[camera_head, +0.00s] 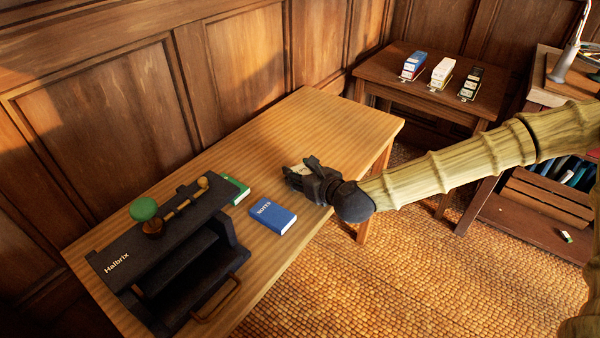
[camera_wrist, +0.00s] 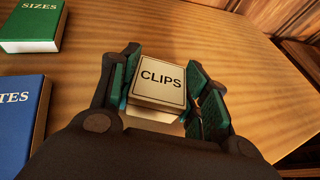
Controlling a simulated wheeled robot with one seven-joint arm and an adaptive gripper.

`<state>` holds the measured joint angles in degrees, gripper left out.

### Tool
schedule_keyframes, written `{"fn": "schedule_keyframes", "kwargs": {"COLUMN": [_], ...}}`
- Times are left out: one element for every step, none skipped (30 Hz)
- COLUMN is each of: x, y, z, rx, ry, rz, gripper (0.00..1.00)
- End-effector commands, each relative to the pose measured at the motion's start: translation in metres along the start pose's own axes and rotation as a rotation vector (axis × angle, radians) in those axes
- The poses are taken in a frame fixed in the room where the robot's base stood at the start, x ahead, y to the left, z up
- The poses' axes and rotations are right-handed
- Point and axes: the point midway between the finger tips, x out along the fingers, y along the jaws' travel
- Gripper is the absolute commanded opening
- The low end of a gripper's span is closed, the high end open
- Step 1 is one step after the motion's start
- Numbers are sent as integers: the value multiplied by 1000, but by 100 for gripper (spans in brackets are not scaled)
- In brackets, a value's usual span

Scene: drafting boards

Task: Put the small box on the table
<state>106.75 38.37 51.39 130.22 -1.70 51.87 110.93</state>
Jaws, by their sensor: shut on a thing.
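The small box (camera_wrist: 160,82) is cream-coloured with a dark border and the word CLIPS on its top face. My gripper (camera_wrist: 163,95) is shut on it, with green finger pads on both sides. In the head view my gripper (camera_head: 305,172) is over the right part of the wooden table (camera_head: 330,125), and the box (camera_head: 297,170) shows only as a small pale patch between the fingers. I cannot tell whether the box touches the table top.
A blue NOTES book (camera_head: 272,215) and a green SIZES book (camera_head: 236,190) lie left of my gripper. The table's back right is clear. A darker side table (camera_head: 400,82) holds several small items.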

Motion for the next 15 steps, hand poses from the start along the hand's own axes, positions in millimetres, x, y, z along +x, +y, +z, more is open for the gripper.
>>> {"fn": "schedule_keyframes", "kwargs": {"x": [1, 1, 2, 1, 1, 1, 1, 1, 1, 1, 1, 1, 1, 1, 1], "y": [0, 0, 0, 0, 0, 0, 0, 0, 0, 0, 0, 0, 0, 0, 0], "z": [-2, -3, -4, -3, -2, -2, -2, -2, -2, -2, -2, -2, -2, -2, -2], "rx": [0, 1, 1, 1, 0, 1, 1, 1, 1, 1, 1, 1, 1, 1, 1], "ry": [0, 0, 0, 0, 0, 0, 0, 0, 0, 0, 0, 0, 0, 0, 0], "rz": [0, 0, 0, 0, 0, 0, 0, 0, 0, 0, 0, 0, 0, 0, 0], "gripper": [21, 21, 21, 50, 55, 62, 68, 68, 68, 68, 68, 68, 68, 68, 68]}}
